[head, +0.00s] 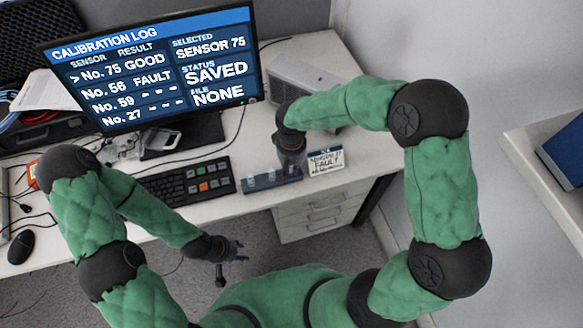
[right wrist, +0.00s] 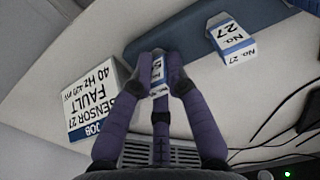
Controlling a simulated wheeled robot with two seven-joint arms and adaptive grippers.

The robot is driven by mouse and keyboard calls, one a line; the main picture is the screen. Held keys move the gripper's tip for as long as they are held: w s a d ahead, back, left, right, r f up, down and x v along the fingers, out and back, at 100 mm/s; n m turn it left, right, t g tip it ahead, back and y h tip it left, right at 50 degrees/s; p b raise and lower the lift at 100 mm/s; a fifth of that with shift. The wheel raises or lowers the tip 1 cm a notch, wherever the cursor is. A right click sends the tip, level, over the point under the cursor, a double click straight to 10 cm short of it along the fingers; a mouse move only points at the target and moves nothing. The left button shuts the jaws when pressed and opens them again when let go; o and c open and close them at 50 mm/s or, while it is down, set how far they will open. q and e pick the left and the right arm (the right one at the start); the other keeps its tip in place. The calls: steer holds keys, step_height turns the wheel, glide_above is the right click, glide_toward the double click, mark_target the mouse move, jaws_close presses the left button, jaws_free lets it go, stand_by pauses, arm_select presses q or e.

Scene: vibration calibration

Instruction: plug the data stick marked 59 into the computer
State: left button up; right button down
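In the right wrist view a small white and blue data stick (head: 272,176) (right wrist: 158,76) sits between my right fingertips. Its label begins "No. 5"; the second digit is hidden by a finger. It is at the blue rack (right wrist: 200,42). My right gripper (head: 291,172) (right wrist: 161,80) is shut on it, pointing down at the rack. A second stick, marked No. 27 (right wrist: 232,42), stands beside it on the rack. The computer (head: 318,88), a pale grey box, is behind at the monitor's right. My left gripper (head: 232,262) is open and empty in front of the desk.
The monitor (head: 155,70) shows Sensor 75 saved and File none. A keyboard (head: 185,182) lies left of the rack. A white card reading Sensor 27 Fault (head: 326,160) stands right of it. Cables cross the desk between rack and computer.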

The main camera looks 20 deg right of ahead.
steer(key=shift+d+r+p, duration=0.1)
steer(key=shift+r+p, duration=0.3)
steer(key=shift+r, duration=0.1)
stand_by(0.6)
steer(key=shift+d, duration=0.1)
steer(key=shift+r, duration=0.25)
stand_by(0.6)
steer(key=shift+p, duration=0.3)
steer(key=shift+r+p, duration=1.3)
steer(key=shift+r, duration=0.45)
